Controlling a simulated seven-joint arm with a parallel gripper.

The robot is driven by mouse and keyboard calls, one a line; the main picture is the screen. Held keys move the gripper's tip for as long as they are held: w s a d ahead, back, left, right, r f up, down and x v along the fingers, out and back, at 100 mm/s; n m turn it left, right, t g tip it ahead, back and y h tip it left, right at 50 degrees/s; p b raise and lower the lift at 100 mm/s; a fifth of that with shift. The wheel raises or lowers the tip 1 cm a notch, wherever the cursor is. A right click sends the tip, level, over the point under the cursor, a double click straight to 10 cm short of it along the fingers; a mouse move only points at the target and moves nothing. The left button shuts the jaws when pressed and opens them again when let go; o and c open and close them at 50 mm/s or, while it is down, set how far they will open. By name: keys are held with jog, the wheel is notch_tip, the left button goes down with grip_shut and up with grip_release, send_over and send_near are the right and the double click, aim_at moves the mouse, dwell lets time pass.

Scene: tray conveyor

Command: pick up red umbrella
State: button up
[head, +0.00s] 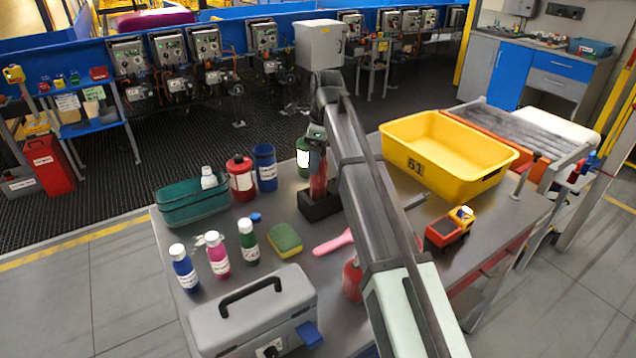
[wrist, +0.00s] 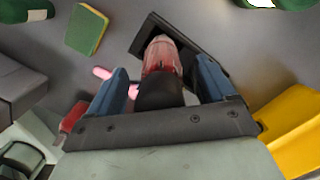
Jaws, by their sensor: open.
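The red umbrella (head: 318,183) stands folded and upright in a black holder (head: 316,206) on the grey table, partly behind my arm in the head view. In the wrist view the umbrella (wrist: 161,56) shows its red body and a dark rounded end (wrist: 158,90) nearest the camera. My gripper (wrist: 163,85) is open, with one blue finger on each side of the umbrella. Gaps show between the fingers and the umbrella, and I cannot tell if either touches it. In the head view my gripper (head: 317,138) is above the holder, its fingers mostly hidden.
A yellow bin (head: 438,158) stands to the right, with a toy truck (head: 449,230) before it. Bottles, a green basket (head: 193,206), a sponge (head: 285,240) and a grey toolbox (head: 254,314) occupy the left side. A green bottle (head: 303,157) stands close behind the holder.

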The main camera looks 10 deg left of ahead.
grip_shut()
dwell(0.7)
